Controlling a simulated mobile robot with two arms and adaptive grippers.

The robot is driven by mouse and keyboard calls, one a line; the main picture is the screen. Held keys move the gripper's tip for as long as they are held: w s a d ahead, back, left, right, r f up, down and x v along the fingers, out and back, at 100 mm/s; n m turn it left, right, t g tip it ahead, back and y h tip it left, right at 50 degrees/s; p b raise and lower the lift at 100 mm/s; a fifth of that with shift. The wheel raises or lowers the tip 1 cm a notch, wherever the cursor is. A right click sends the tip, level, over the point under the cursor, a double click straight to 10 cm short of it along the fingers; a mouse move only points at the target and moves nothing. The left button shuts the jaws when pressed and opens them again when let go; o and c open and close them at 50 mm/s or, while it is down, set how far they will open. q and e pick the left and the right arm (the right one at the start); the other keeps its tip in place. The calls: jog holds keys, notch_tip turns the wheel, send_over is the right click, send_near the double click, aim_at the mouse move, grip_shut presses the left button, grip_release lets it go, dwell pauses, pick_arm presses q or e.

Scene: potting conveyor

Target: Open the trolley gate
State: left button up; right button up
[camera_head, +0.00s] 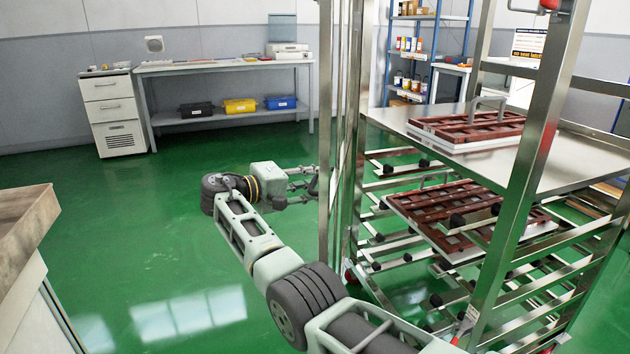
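The metal trolley (530,180) stands at the right, with shelves and trays inside its shiny frame. Tall narrow uprights, which look like the trolley gate (326,120) seen nearly edge-on, stand at its left side. I cannot tell how far the gate is swung. My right arm comes in from the bottom right and bends back at the left. Its gripper (303,184) points right, just left of the uprights. Its fingers look spread, with a gap between them. I cannot tell whether they touch the upright. My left gripper is not in view.
A red-handled part (549,4) sits at the top of the trolley's near post. Brown trays (470,128) lie on its shelves. A wooden-edged bench (22,225) is at the left. A table (225,66) and drawer unit (113,113) stand behind. The green floor between is clear.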

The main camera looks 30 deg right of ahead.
jog(key=a+r, duration=0.1)
jog(key=a, duration=1)
jog(key=shift+s+a+r, duration=0.15)
jog(key=shift+a+r, duration=0.05)
jog(key=shift+r, duration=0.1)
